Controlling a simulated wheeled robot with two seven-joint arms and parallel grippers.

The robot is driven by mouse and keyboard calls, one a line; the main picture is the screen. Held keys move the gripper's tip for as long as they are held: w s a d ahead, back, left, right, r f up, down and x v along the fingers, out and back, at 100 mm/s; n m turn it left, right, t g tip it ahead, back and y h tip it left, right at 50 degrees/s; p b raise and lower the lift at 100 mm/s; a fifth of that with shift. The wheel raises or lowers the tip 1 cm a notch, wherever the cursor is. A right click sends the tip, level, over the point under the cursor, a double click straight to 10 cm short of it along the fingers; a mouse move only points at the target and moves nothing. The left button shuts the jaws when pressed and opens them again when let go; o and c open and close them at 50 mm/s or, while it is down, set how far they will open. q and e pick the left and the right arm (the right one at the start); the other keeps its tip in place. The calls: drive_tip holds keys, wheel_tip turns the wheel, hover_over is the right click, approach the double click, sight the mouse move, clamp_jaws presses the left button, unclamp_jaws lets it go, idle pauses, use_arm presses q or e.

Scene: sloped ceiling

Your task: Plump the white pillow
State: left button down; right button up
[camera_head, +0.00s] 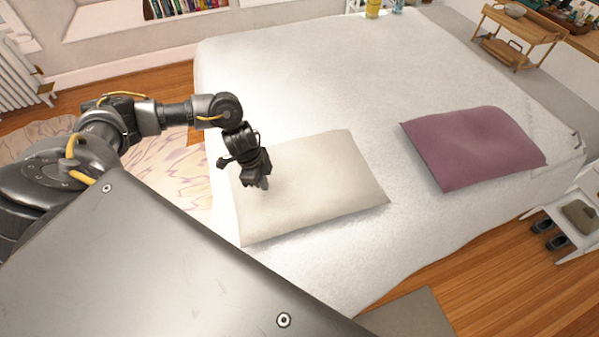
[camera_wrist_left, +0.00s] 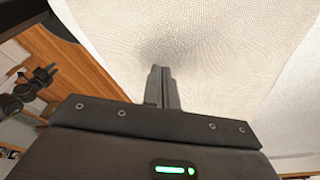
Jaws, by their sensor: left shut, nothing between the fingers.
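The white pillow (camera_head: 325,180) lies flat on the bed in the head view, on its near left part. My left gripper (camera_head: 263,183) is over the pillow's left part, pointing down, shut and empty. In the left wrist view the shut fingers (camera_wrist_left: 161,88) point at the pillow's pale woven surface (camera_wrist_left: 220,45). A dark shadow lies on the fabric just beyond the fingertips. I cannot tell whether the tips touch the fabric.
The white-covered bed (camera_head: 300,85) fills the middle. A purple pillow (camera_head: 473,147) lies to the right of the white one. A wooden cart (camera_head: 520,38) stands at the top right, a radiator (camera_head: 18,75) at the top left. Shoes (camera_head: 550,234) are at the right.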

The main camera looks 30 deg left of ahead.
use_arm(q)
drive_tip(key=shift+f, duration=0.25)
idle(0.4)
drive_tip(key=shift+a+b+x, duration=0.2)
drive_tip(key=shift+b+x, duration=0.6)
drive_tip(key=shift+x, duration=0.35)
drive_tip(key=shift+s, duration=0.1)
drive_tip(key=p+v, duration=0.2)
drive_tip(key=p, duration=0.1)
drive_tip(key=shift+d+r, duration=0.15)
drive_tip(key=shift+r, duration=0.3)
drive_tip(key=shift+f, duration=0.25)
drive_tip(key=shift+a+b+x, duration=0.1)
drive_tip(key=shift+b+x, duration=0.35)
drive_tip(key=shift+x, duration=0.15)
drive_tip(key=shift+a+b+x, duration=0.15)
drive_tip(key=shift+b+x, duration=0.25)
drive_tip(key=shift+x, duration=0.25)
